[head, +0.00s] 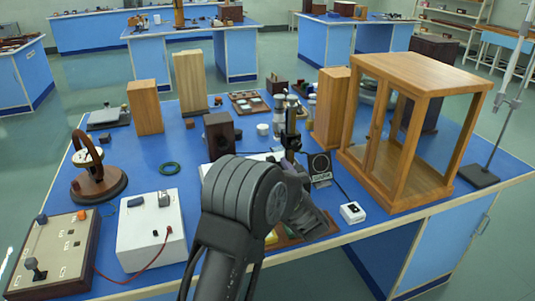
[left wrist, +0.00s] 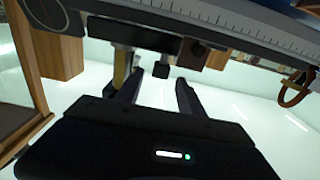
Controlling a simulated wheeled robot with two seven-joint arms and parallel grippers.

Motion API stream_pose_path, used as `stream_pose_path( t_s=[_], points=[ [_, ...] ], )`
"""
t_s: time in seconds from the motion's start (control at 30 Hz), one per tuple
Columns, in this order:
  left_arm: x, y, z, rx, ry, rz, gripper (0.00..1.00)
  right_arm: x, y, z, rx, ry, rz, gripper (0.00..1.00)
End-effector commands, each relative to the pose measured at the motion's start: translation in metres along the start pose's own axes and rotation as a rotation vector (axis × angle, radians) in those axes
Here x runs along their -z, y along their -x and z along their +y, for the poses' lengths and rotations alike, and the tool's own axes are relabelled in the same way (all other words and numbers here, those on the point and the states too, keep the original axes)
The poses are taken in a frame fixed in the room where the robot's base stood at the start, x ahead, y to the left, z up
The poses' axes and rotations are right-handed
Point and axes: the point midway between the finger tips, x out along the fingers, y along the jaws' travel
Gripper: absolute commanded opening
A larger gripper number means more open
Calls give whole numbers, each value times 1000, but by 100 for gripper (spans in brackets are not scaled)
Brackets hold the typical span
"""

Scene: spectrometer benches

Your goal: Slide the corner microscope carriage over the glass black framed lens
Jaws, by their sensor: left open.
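A black upright microscope-like instrument (head: 291,125) stands mid-table in the head view, its lower part hidden by my arm. A square black framed lens (head: 319,167) with a round face stands just right of it; part of a dark frame with a round outline (left wrist: 22,14) shows at upper left in the left wrist view. My left gripper (left wrist: 155,92) is open, with a small black knob (left wrist: 161,70) beyond and between its fingertips; I see no grip on it. A dark block (left wrist: 145,38) lies above, under a graduated rail (left wrist: 225,28). My right gripper is not in view.
A small white box (head: 352,212) sits near the front edge. A white box (head: 151,230) and a control box (head: 52,255) are at left. A dark box (head: 219,134) stands behind my arm.

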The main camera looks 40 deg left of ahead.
Motion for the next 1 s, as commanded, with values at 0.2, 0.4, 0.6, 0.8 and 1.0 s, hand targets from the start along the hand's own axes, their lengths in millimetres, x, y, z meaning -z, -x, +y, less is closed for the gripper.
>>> stream_pose_path(
  t_s=[0.2,0.4,0.6,0.8,1.0],
  points=[
    [0,-27,-1,2,0,0,45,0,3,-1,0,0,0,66],
    [1,-58,-1,2,0,1,45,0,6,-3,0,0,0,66],
    [0,-73,0,0,0,0,45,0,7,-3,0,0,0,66],
    [0,-74,0,0,0,0,45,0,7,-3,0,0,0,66],
    [0,-73,0,0,0,0,33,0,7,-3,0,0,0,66]
  ],
)
